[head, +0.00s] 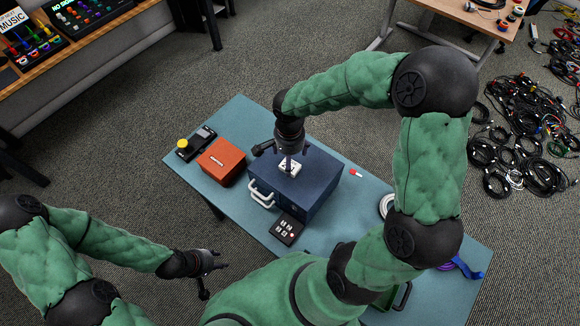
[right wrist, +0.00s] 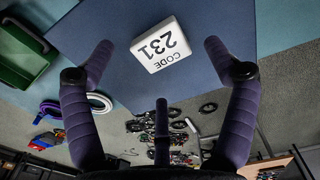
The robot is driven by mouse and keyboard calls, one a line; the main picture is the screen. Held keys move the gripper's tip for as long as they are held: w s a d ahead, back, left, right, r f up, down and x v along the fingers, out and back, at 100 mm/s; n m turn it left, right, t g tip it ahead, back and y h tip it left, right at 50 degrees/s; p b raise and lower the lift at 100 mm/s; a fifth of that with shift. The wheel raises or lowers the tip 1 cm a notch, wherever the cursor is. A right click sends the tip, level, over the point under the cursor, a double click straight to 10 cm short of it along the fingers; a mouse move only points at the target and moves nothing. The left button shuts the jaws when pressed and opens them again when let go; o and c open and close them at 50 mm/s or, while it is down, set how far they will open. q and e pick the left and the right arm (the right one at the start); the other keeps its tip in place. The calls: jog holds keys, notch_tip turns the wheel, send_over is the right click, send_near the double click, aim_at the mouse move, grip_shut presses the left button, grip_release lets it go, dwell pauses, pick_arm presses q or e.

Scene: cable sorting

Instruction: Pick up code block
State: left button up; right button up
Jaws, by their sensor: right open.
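The code block (head: 289,167) is a small white block lying on top of a dark blue case (head: 318,188) on the table. In the right wrist view the white block (right wrist: 160,45) shows "CODE 231" on its face. My right gripper (head: 286,160) is above the case, right over the block and partly covering it in the head view.
On the teal table (head: 240,118) stand an orange-red box (head: 222,162), a black device with a yellow knob (head: 190,146), a dark button box (head: 287,228) and a small red-and-white piece (head: 356,173). White handles (head: 261,194) stick out of the case. Cable piles (head: 520,150) lie on the floor at right.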

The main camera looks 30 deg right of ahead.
notch_tip(320, 180, down, 4)
jog(key=shift+d+f+b, duration=0.1)
jog(key=shift+f+b, duration=0.15)
jog(key=shift+b, duration=0.3)
jog(key=c, duration=1.4)
jog(key=shift+r, duration=0.1)
